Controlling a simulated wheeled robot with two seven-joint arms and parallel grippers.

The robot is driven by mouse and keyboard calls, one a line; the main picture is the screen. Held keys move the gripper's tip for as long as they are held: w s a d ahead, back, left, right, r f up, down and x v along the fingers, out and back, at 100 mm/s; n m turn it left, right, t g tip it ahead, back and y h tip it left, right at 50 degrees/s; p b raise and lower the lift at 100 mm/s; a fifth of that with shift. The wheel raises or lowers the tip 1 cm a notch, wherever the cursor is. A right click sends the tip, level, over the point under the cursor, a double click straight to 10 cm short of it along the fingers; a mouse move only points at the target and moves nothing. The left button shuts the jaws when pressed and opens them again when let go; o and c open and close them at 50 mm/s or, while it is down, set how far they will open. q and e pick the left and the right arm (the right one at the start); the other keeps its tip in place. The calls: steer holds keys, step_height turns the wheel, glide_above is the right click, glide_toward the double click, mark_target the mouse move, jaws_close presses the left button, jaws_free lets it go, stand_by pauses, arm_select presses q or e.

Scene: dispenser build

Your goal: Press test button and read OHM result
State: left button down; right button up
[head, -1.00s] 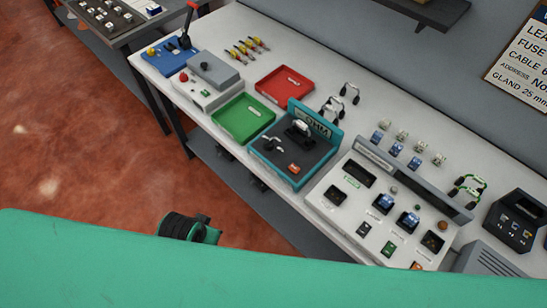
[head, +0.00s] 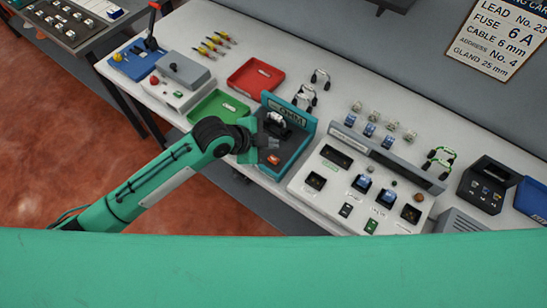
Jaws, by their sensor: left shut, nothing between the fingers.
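The teal tester station (head: 312,131) stands on the bench with a dark top and a raised back sign whose lettering is too small to read surely. A small orange-red square part (head: 274,159), perhaps the test button, sits near its front. A metal clamp-like part (head: 277,118) is at its back. My left gripper (head: 272,144) is shut and empty, over the left part of the station, close to the orange-red part; I cannot tell whether it touches. It hides the station's left side. No ohm reading is legible. My right gripper is not in view.
Right of the station is a white panel (head: 330,205) with sockets, blue parts and buttons. Left are a green tray (head: 205,106), a red tray (head: 240,76) and a grey box (head: 185,68). Black-handled loops (head: 319,78) lie behind. A wall sign (head: 505,40) hangs at right.

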mark_target(270, 160)
arm_select(q)
steer(key=shift+w+a+m, duration=0.1)
steer(key=shift+w+m, duration=0.5)
steer(key=shift+w, duration=0.4)
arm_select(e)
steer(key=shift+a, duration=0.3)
